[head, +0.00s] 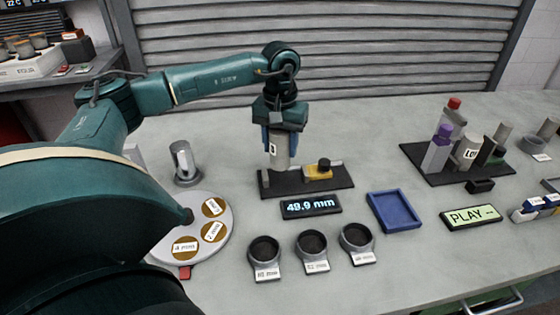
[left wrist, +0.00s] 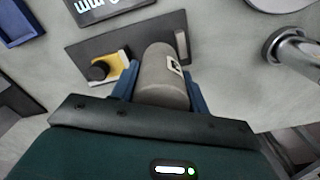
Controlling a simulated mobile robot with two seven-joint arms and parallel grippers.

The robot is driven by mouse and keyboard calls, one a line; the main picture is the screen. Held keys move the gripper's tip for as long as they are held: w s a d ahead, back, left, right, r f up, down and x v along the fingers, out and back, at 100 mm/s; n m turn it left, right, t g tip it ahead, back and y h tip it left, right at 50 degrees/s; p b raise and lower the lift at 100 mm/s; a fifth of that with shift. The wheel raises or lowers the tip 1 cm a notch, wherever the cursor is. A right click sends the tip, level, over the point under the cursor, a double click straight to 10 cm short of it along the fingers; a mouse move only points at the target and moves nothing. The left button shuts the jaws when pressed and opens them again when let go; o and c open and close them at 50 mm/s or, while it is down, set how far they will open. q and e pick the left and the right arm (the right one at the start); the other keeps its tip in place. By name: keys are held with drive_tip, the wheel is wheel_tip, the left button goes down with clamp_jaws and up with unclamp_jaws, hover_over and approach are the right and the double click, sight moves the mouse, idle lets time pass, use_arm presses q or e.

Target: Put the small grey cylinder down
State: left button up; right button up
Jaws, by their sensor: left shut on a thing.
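My left gripper (head: 279,140) is shut on a grey cylinder (head: 279,154) with a white label, held upright between its blue fingers. The cylinder is over the left part of a black measuring fixture (head: 333,182), between a grey upright post at the left end and a yellow block (head: 318,172) with a black knob. I cannot tell whether its lower end touches the fixture. In the left wrist view the cylinder (left wrist: 160,78) fills the gap between the fingers, above the dark plate (left wrist: 107,46). My right gripper is not in view.
A display (head: 311,206) reads 49.9 mm. Three labelled cups (head: 317,265) stand in front, with an empty blue tray (head: 394,211) to their right. A round disc (head: 222,240) and a metal post (head: 184,163) stand left. A dark tray (head: 416,158) with several pieces is right.

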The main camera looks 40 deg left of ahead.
sight(280, 161)
use_arm(q)
drive_tip(key=shift+f, duration=2.4)
drive_tip(key=shift+f, duration=0.25)
drive_tip(key=o, duration=1.3)
drive_tip(key=shift+r, duration=0.1)
wheel_tip(280, 161, up, 12)
drive_tip(key=shift+r, duration=0.15)
